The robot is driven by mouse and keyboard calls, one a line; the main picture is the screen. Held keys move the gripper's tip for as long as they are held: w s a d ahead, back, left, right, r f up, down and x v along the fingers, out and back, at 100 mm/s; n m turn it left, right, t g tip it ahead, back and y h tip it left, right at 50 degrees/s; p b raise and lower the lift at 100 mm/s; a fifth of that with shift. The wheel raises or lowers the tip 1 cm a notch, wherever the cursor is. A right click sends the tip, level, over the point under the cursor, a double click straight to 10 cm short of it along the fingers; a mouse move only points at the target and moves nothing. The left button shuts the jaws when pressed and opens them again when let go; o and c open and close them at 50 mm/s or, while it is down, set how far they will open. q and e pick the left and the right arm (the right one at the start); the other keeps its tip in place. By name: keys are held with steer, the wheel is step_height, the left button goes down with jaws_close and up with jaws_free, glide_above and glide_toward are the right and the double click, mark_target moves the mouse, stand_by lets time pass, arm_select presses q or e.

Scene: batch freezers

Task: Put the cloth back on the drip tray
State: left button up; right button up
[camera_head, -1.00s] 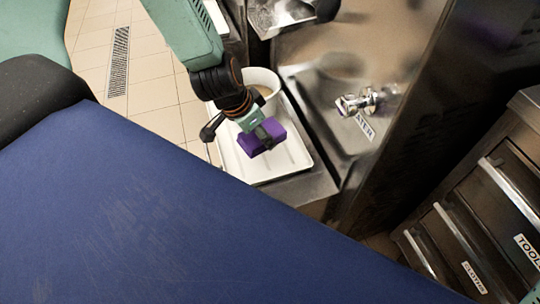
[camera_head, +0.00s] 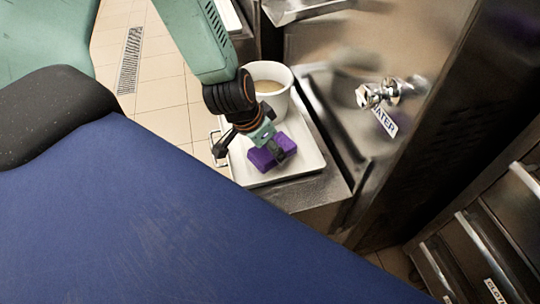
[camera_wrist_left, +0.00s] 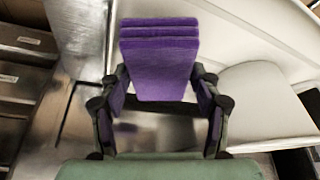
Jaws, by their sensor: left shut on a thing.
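My left gripper (camera_head: 272,149) is shut on a folded purple cloth (camera_head: 261,160). In the head view the cloth appears over the white drip tray (camera_head: 305,161); I cannot tell whether it touches the tray floor. In the left wrist view the layered cloth (camera_wrist_left: 160,62) sits between the two fingers of my gripper (camera_wrist_left: 160,100). The pale tray (camera_wrist_left: 228,38) shows behind and to the right of it there. My arm and gripper hide part of the tray. My right gripper is not in view.
A white tub (camera_head: 270,86) with beige contents stands at the tray's back end, close beside my left wrist. A metal tap (camera_head: 388,92) with a WATER label juts from the steel panel on the right. Steel drawers (camera_head: 468,248) stand at lower right.

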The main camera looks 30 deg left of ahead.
mark_target(266, 150)
arm_select(q)
steer(key=shift+f+b, duration=1.05)
steer(key=shift+f, duration=0.5)
steer(key=shift+f, duration=0.15)
steer(key=o, duration=1)
steer(key=p+v, duration=0.5)
steer(key=shift+w+r, duration=0.15)
steer(key=shift+r, duration=0.05)
steer(key=p+v, duration=0.7)
